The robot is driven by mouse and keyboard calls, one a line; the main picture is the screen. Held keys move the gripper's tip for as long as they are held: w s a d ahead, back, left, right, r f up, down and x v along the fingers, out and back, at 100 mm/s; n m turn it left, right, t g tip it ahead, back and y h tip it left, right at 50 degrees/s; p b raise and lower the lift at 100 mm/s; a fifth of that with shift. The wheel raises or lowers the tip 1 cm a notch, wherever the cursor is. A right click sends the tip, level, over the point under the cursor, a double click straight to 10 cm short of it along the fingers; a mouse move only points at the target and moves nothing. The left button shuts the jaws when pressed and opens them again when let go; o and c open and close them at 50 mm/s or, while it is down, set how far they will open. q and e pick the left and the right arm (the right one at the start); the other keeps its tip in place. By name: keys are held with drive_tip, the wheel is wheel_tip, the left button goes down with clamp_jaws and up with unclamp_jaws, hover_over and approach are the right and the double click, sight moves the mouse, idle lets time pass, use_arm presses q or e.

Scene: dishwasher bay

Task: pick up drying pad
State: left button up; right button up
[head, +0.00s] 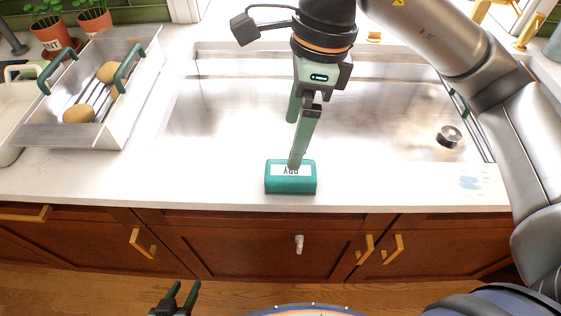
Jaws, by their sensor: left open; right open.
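The drying pad (279,185) is a small teal block with a white label that reads upside down. It lies on the white counter's front strip, before the sink. My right gripper (293,144) hangs over it from above, its green fingers apart. The nearer fingertip overlaps the label in the head view; I cannot tell whether it touches. The other finger is further back, over the sink side. My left gripper (176,292) is low at the bottom edge, open and empty, over the floor in front of the cabinets.
A steel sink (220,110) lies behind the pad, with a round drain piece (449,136) at right. The counter (180,186) beside the pad is clear.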

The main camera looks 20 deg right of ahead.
sight(291, 176)
drive_tip(key=shift+t+h, duration=0.3)
drive_tip(key=f, duration=0.8)
drive_tip(key=w+f, duration=0.1)
drive_tip(key=f, duration=0.3)
drive_tip(key=shift+c, duration=0.2)
drive_tip(key=shift+r, duration=0.1)
drive_tip(key=c, duration=1.2)
